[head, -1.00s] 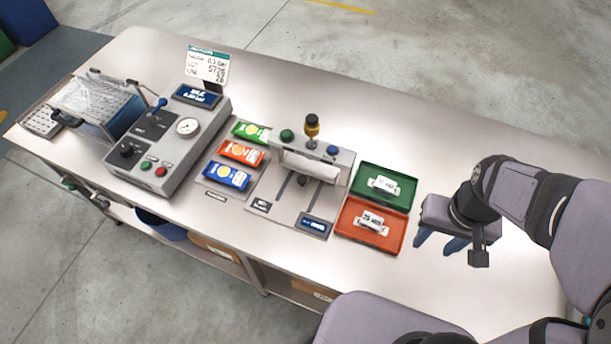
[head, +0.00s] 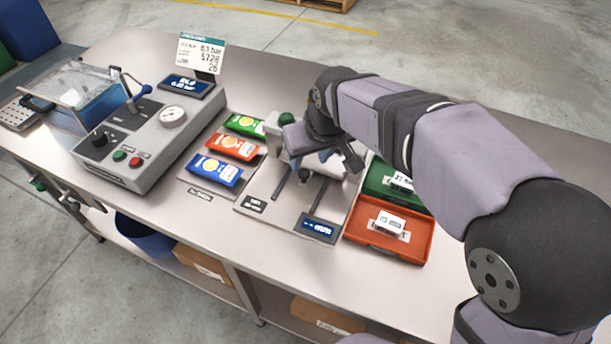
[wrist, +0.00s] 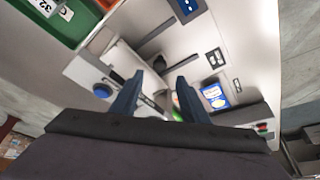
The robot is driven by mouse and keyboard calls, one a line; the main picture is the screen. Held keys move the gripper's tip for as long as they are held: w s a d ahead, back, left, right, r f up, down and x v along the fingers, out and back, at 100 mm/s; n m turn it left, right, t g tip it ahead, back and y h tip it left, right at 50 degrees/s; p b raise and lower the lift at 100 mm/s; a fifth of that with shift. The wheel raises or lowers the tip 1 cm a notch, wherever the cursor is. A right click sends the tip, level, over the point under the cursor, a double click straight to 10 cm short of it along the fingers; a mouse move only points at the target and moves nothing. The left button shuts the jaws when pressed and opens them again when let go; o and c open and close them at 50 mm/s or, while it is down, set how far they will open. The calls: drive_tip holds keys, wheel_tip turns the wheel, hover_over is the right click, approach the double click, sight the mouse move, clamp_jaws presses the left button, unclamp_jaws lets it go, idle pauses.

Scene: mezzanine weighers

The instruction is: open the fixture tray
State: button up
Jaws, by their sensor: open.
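The fixture (head: 268,187) is a light grey plate with two dark rails, a small display at its front and a raised housing at the back. A pale tray-like part (head: 328,167) with a dark knob shows at the housing, partly hidden by my gripper; I cannot tell exactly how far in it sits. My gripper (head: 325,155) is over the fixture's housing, fingers pointing down. In the wrist view its two blue fingers (wrist: 160,80) are apart with nothing between them, above the fixture. Contact cannot be made out.
Left of the fixture are green, red and blue packets (head: 232,147) and a grey control box (head: 150,135) with a gauge. Right are a green tray (head: 378,181) and an orange tray (head: 366,238) with white labelled parts. The bench front is clear.

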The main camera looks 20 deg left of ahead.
sight(304, 173)
drive_tip(key=shift+p+x, duration=0.7)
drive_tip(key=shift+x, duration=2.9)
drive_tip(key=shift+s, duration=0.1)
clamp_jaws()
